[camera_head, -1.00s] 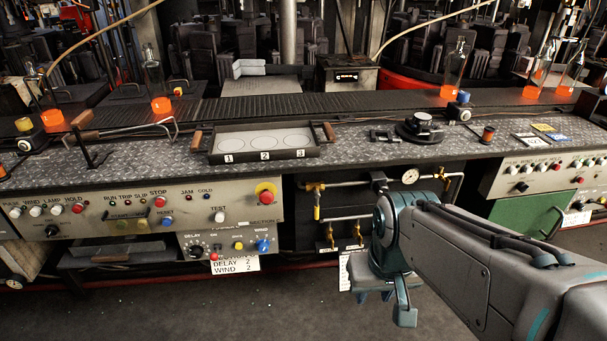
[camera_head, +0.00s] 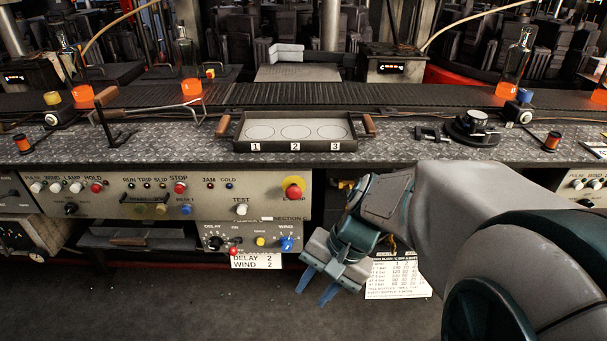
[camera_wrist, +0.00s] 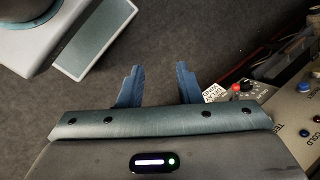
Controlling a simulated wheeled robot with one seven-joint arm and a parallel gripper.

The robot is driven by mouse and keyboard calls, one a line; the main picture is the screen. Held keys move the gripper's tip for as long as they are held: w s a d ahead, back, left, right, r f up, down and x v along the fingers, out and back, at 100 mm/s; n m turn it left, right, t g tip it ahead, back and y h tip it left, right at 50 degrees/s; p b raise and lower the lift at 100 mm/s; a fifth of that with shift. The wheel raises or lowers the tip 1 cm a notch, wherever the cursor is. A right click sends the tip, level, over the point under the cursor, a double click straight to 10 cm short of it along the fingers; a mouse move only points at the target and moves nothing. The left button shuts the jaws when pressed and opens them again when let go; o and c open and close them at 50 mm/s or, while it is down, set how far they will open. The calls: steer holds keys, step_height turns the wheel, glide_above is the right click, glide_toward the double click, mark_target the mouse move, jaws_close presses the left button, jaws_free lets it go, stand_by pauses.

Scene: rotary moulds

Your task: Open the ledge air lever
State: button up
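The ledge air lever is not clearly visible now. My arm covers most of the recess under the ledge where the air pipes and yellow-handled valves run. Only a small yellowish fitting (camera_head: 346,185) shows beside my wrist, and I cannot tell whether it belongs to the lever. My gripper (camera_head: 316,287) hangs below the ledge, right of the small delay and wind panel, with its blue fingers pointing down. In the wrist view the fingers (camera_wrist: 159,76) stand apart with only dark floor between them. My gripper is open and empty.
The control panel (camera_head: 115,207) with buttons and a red emergency stop (camera_head: 293,188) lies left of my gripper. A white printed card (camera_head: 398,279) hangs right of it. A numbered tray (camera_head: 295,145) sits on the ledge (camera_head: 400,154) above. The floor below is clear.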

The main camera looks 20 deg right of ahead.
steer(key=w+d+f+m+t+y+b, duration=0.55)
steer(key=w+m+t, duration=0.2)
steer(key=m, duration=0.45)
steer(key=w+d+f+m+t+h+b, duration=0.1)
steer(key=w+d+m+t+h+b, duration=0.15)
steer(key=d+m+t, duration=0.45)
steer(key=w+d+f+m+t+h+b, duration=0.1)
steer(key=w+d+m+t+h+b, duration=0.15)
steer(key=d+m, duration=0.5)
steer(key=shift+n, duration=0.95)
steer(key=b+x, duration=0.1)
steer(key=x, duration=0.3)
steer(key=d+b+x, duration=0.1)
steer(key=x, duration=0.3)
steer(key=b+x, duration=0.1)
steer(key=x, duration=0.3)
steer(key=shift+w+d, duration=0.15)
steer(key=shift+w, duration=0.4)
jaws_close()
